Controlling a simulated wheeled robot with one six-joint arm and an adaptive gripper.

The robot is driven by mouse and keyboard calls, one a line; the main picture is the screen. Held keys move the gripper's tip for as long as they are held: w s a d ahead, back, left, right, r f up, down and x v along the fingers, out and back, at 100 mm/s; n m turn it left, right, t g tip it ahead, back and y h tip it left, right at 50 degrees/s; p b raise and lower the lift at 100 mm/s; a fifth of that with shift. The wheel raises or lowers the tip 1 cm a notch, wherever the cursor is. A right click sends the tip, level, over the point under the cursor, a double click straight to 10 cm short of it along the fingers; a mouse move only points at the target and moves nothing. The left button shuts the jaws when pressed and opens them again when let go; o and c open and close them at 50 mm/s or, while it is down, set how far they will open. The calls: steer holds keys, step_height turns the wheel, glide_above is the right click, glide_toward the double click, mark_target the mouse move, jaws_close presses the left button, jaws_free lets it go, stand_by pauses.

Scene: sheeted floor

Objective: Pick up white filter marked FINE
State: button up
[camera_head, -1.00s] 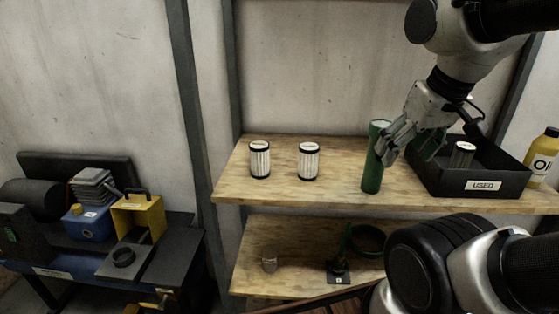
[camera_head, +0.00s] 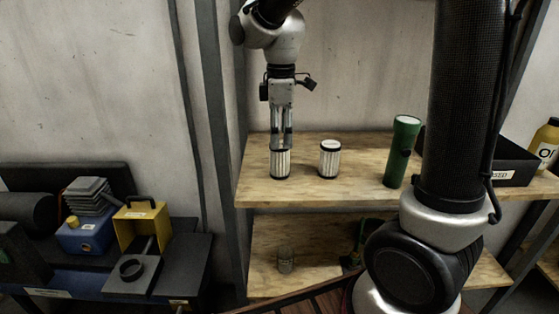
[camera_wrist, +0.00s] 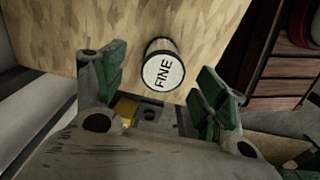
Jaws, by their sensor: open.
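The white filter marked FINE (camera_wrist: 163,70) stands upright, its label facing up, in the wrist view. In the head view, the left of two white, black-rimmed filters (camera_head: 280,165) stands on the wooden shelf directly below my gripper (camera_head: 281,139); its top is partly hidden by the fingers. In the wrist view, my gripper (camera_wrist: 161,85) is open, with green-padded fingers to the left and right of the filter. I see no grip on it. A second white filter (camera_head: 330,161) stands a little to the right; its label is not readable.
A green cylinder (camera_head: 401,152) stands upright on the wooden shelf (camera_head: 355,186), right of the filters. A black tray (camera_head: 515,166) is partly hidden behind my arm. A yellow bottle (camera_head: 545,145) is at far right. The shelf's front middle is clear.

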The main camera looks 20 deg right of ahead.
mark_target(280, 156)
steer(key=f, duration=0.6)
steer(key=shift+s+a+f, duration=0.15)
steer(key=shift+s+a, duration=0.05)
steer(key=c, duration=1.1)
